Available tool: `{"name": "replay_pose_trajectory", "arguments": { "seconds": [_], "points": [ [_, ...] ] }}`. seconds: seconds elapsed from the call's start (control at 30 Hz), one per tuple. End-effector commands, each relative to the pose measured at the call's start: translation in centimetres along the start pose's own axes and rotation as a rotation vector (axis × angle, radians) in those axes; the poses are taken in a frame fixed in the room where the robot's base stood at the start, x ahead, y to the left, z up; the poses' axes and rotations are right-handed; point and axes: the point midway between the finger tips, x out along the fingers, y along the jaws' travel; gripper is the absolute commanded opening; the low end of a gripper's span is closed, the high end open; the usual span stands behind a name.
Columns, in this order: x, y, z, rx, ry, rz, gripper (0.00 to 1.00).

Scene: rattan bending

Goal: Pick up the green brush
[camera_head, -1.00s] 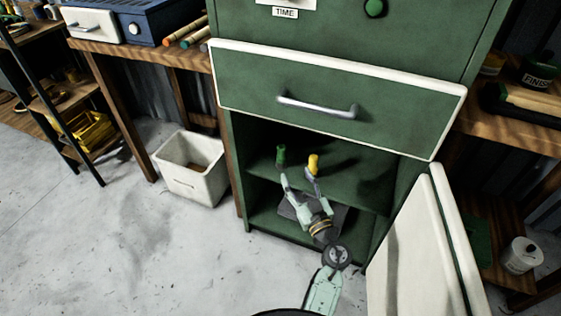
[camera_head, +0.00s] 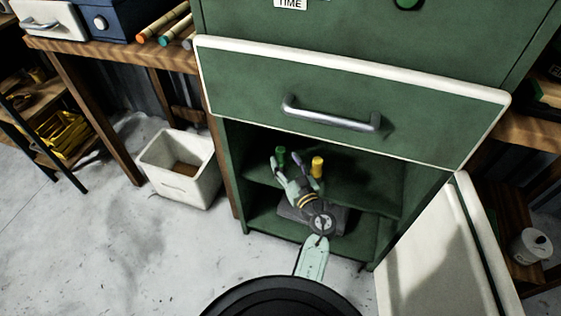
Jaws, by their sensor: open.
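A small green upright item (camera_head: 281,156), which looks like the green brush, stands on the upper shelf inside the open green cabinet (camera_head: 232,170). Its lower part is hidden behind a finger of my gripper (camera_head: 289,161). My gripper is open in front of the shelf, its fingers spread, with one close to the green item and the other close to a yellow item (camera_head: 317,167). I cannot tell whether either finger touches them.
A drawer with a metal handle (camera_head: 330,115) juts out above the shelf. The open white door (camera_head: 435,260) stands on the right of the opening. A white bin (camera_head: 180,185) stands on the floor at left. A dark object (camera_head: 338,218) lies on the lower shelf.

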Motion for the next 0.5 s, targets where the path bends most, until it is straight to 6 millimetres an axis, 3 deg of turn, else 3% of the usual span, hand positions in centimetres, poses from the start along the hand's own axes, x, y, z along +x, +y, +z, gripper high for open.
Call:
{"name": "replay_pose_trajectory", "arguments": {
  "seconds": [0.5],
  "points": [
    [5.5,0.6,0.0,-0.001,0.000,0.000,0.50]
  ]
}}
